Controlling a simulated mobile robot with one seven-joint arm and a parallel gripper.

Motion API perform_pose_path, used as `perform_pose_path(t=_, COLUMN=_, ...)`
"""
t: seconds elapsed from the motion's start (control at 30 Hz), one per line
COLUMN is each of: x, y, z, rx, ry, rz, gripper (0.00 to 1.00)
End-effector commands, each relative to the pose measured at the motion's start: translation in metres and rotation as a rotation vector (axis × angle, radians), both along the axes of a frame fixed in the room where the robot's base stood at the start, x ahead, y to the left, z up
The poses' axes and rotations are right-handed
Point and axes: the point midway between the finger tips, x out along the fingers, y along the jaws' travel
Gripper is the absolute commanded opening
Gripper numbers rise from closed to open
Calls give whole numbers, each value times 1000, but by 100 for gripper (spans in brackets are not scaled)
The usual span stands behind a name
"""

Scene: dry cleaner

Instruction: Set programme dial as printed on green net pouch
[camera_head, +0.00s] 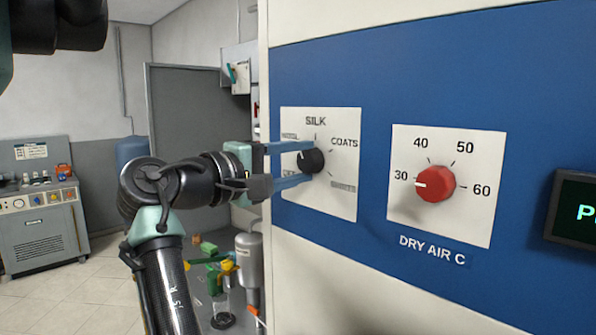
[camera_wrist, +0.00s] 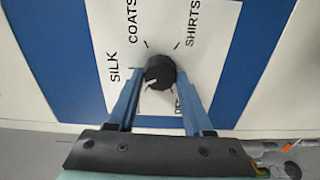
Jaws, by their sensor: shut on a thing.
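The black programme dial (camera_head: 314,160) is on a white plate (camera_head: 345,200) on the blue panel. Its labels include SILK at the top, COATS at upper right and SHIRTS at lower right. My gripper (camera_head: 309,163) is shut on the dial, one blue finger above and one below. In the wrist view the dial (camera_wrist: 160,70) sits between the fingertips (camera_wrist: 160,76). Its white mark points down-left there, and toward the upper-left label in the head view. I cannot make out a green net pouch.
A red dial (camera_head: 436,184) marked DRY AIR C stands to the right, its mark at 30. A dark display (camera_head: 573,212) is at the right edge. Green and yellow items (camera_head: 212,255) and a grey cylinder (camera_head: 248,262) are low behind my arm. A grey machine (camera_head: 40,215) stands far left.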

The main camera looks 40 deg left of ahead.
Motion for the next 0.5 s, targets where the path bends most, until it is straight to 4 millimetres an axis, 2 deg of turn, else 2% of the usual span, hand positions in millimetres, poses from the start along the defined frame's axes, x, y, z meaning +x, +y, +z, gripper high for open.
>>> perform_pose_path(t=0.5, x=0, y=0, z=-2, rx=491, ry=-36, rz=-1, gripper=0)
